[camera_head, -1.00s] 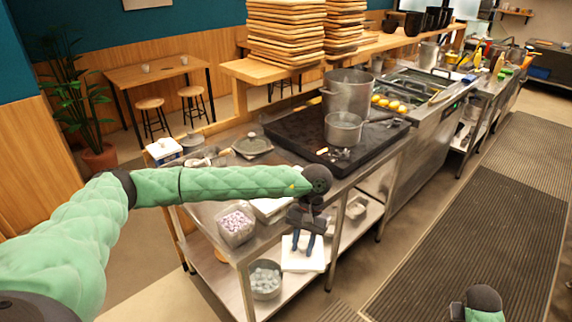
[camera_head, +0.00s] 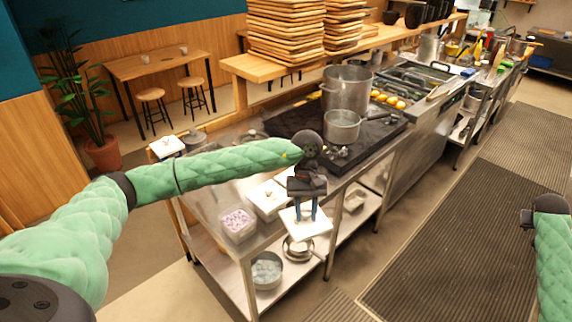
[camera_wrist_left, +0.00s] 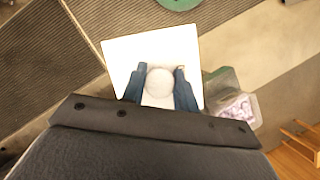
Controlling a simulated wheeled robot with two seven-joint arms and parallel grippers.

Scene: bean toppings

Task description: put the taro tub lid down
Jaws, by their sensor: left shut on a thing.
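My left gripper (camera_head: 306,212) is shut on the white square lid (camera_head: 318,226) and holds it in the air in front of the counter's front edge. In the left wrist view the fingers (camera_wrist_left: 160,88) sit on both sides of the lid's round knob (camera_wrist_left: 160,80); the lid's flat plate (camera_wrist_left: 125,52) lies level beyond them. The open taro tub (camera_head: 238,226), clear with pale purple cubes inside, stands on the counter to the left of the lid. It also shows in the left wrist view (camera_wrist_left: 222,82). My right gripper (camera_head: 526,218) is at the right edge, its fingers unclear.
A white-lidded tub (camera_head: 267,198) stands beside the taro tub. A black stove top (camera_head: 290,122) with steel pots (camera_head: 345,90) is behind. A lower shelf holds a pot (camera_head: 266,270) and a steel pan (camera_head: 298,248). Bare counter (camera_head: 200,205) shows to the left of the tub.

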